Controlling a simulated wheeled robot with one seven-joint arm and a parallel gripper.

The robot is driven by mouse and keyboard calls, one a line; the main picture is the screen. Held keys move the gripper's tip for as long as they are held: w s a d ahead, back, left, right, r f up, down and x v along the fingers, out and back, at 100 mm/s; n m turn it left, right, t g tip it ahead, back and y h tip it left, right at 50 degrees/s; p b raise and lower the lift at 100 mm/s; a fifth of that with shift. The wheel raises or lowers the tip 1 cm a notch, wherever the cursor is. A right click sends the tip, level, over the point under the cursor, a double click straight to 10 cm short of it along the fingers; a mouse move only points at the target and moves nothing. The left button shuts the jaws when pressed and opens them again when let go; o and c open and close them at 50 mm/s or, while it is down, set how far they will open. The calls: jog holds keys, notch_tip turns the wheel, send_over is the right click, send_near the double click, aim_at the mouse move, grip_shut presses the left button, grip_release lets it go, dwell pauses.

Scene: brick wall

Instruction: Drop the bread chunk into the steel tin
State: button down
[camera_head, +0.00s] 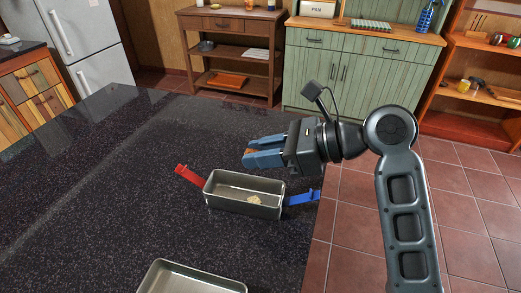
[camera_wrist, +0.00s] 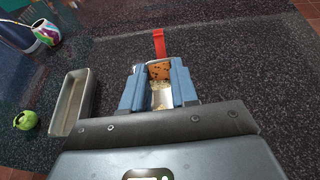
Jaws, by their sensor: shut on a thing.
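My gripper (camera_head: 264,153) is shut on an orange-brown bread chunk (camera_wrist: 159,70), with dark specks showing in the wrist view. In the head view only a sliver of the chunk shows between the blue fingers. The gripper is above a rectangular steel tin (camera_head: 225,199), which has a red clip (camera_head: 188,175) at its left end and a blue clip (camera_head: 302,197) at its right. A small pale piece (camera_head: 254,200) lies inside this tin. In the wrist view, part of the tin shows between the fingers below the chunk. A second steel tin (camera_head: 163,276) without visible clips is cut off at the bottom edge.
Both tins stand on a dark speckled counter (camera_head: 110,190) with free room at left. In the wrist view, a green round object (camera_wrist: 26,120) and a colourful mug (camera_wrist: 47,33) are near the second tin (camera_wrist: 60,102). Cabinets and shelves stand well behind.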

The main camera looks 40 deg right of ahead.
jog(key=shift+f+b, duration=0.95)
jog(key=shift+b, duration=0.1)
jog(key=shift+r, duration=0.1)
jog(key=c, duration=0.8)
grip_release()
jog(key=shift+d, duration=0.15)
jog(key=v, duration=0.7)
jog(key=shift+s+d+r, duration=0.1)
jog(key=shift+s+d, duration=0.1)
jog(key=shift+s, duration=0.1)
